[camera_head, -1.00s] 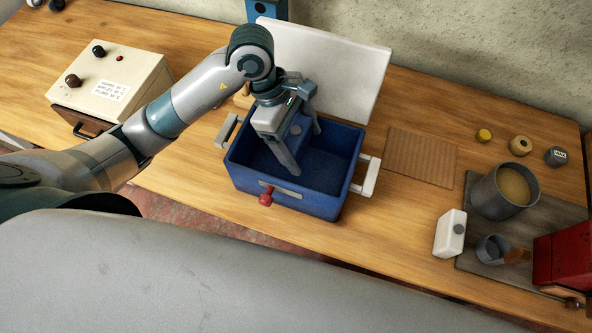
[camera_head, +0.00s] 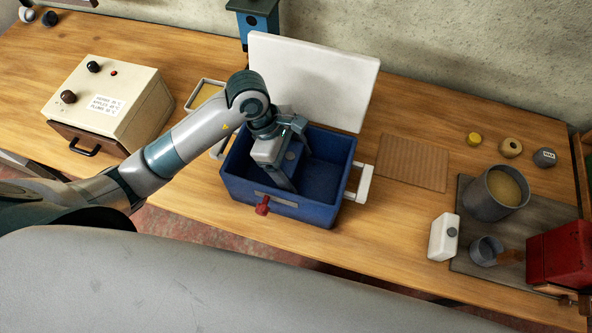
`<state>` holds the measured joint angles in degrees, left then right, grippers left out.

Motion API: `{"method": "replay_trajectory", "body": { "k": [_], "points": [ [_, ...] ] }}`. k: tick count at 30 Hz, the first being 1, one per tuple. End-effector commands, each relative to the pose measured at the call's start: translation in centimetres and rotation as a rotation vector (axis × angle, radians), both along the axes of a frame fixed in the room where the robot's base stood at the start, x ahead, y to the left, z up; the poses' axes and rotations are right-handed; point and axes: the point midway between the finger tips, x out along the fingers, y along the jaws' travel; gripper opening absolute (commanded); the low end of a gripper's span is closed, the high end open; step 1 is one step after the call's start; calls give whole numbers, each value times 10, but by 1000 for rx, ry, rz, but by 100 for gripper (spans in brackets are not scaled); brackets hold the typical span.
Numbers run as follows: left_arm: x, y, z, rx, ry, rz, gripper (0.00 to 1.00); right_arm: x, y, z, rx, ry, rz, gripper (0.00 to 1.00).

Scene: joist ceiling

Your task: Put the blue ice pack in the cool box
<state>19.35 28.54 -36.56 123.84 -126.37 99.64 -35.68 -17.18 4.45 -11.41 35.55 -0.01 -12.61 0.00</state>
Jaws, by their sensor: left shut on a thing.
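The cool box (camera_head: 300,211) is an open blue box with white side handles, a red latch in front and its white lid (camera_head: 312,82) raised behind. My left gripper (camera_head: 288,176) reaches down inside the left half of the box, shut on the blue ice pack (camera_head: 292,154). Only a small blue part with a round cap shows between the fingers; the rest is hidden by the gripper and blends with the blue walls. I cannot tell whether the pack touches the box floor. The right half of the box looks empty. My right gripper is out of view.
A white capped bottle-like pack (camera_head: 444,237), a metal pot (camera_head: 494,193) and a small cup stand at the right, near a red box (camera_head: 558,258). A ribbed brown mat (camera_head: 412,162) lies right of the box. A cream control box (camera_head: 108,105) stands left.

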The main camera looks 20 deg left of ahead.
Motion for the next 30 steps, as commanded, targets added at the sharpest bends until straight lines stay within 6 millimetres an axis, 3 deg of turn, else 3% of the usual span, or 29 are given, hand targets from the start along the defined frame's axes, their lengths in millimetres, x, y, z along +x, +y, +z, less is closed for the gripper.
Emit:
{"method": "replay_trajectory", "body": {
  "k": [12,22,30],
  "points": [
    [0,0,-5,-2,-1,-1,46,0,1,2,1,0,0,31],
    [0,0,-38,-1,-1,0,46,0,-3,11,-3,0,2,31],
    [1,0,-41,-1,-3,-1,46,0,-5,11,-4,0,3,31]
  ]
}}
